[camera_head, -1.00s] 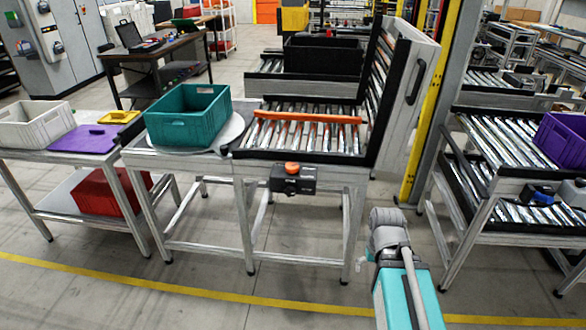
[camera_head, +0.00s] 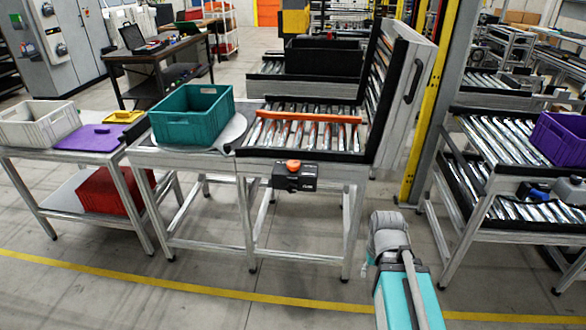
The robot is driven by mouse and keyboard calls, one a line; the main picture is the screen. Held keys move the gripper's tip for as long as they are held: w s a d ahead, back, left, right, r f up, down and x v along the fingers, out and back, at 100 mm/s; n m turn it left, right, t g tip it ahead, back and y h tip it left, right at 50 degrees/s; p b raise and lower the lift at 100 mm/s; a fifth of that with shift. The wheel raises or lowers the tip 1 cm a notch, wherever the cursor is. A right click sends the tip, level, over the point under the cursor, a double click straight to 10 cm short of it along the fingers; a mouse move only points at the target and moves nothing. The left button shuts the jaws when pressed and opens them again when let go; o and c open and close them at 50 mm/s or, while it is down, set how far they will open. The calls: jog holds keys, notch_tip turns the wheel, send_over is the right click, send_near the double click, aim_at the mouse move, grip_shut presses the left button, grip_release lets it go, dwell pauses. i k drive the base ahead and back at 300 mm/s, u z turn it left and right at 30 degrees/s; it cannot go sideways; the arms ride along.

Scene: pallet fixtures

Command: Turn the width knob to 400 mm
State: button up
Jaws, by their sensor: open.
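An orange knob (camera_head: 293,164) sits on top of a black control box (camera_head: 294,182). The box is fixed to the front edge of the roller conveyor fixture (camera_head: 345,169), below its rollers. Any scale or width marking is too small to read. An orange bar (camera_head: 308,117) lies across the rollers behind the knob. Part of my own arm, grey and teal, shows at the lower right, apart from the knob. My gripper is not visible in this view.
A teal crate (camera_head: 191,127) stands on a round grey plate (camera_head: 232,133) left of the rollers. A tilted roller panel (camera_head: 403,97) and a yellow post (camera_head: 440,70) stand to the right. The floor in front, with a yellow line (camera_head: 210,291), is clear.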

aim_at(293, 166)
jog(key=k, duration=0.5)
jog(key=u, duration=0.25)
jog(key=i, duration=1.4)
jog(key=z, duration=0.25)
